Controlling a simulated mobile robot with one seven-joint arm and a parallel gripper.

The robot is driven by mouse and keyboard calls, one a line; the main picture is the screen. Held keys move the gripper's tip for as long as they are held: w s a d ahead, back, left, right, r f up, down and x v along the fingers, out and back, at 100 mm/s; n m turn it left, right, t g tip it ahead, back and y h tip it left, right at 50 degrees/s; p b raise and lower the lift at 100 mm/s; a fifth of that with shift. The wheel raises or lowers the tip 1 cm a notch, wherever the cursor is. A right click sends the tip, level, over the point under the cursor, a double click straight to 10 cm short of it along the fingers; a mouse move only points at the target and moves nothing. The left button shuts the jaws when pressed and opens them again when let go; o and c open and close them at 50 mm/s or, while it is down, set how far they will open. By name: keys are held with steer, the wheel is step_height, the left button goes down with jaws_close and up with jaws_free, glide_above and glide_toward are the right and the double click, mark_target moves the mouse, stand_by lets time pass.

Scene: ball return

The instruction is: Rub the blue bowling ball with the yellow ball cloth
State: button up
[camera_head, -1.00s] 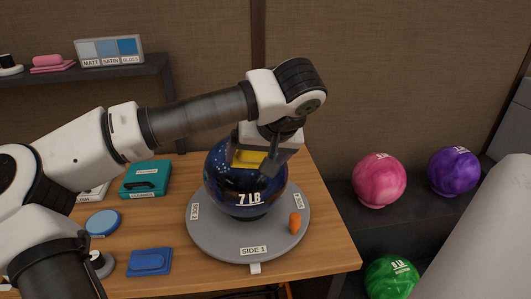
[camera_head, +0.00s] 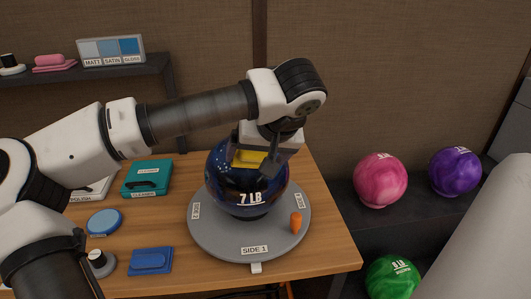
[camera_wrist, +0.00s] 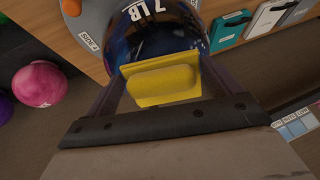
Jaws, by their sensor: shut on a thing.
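The blue bowling ball (camera_head: 247,190), dark and glossy with "7 LB" on its side, sits on a round grey turntable (camera_head: 225,238) marked "SIDE 1". My gripper (camera_head: 260,160) is above the ball's upper front, pointing down. It is shut on the yellow ball cloth (camera_head: 248,157), a flat pad with a raised block. In the wrist view the cloth (camera_wrist: 163,82) lies between the two fingers, against or very close to the ball (camera_wrist: 150,35); the contact face is hidden.
A teal case (camera_head: 147,178), a light blue disc (camera_head: 104,221) and a blue pad (camera_head: 151,260) lie left on the table. Pink (camera_head: 380,180), purple (camera_head: 455,171) and green (camera_head: 392,277) balls sit right.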

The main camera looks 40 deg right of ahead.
steer(key=p+v, duration=0.3)
steer(key=v, duration=0.3)
steer(key=shift+f, duration=0.1)
stand_by(0.5)
steer(key=p+v, duration=0.2)
steer(key=v, duration=0.1)
stand_by(0.3)
steer(key=shift+w, duration=0.1)
stand_by(0.4)
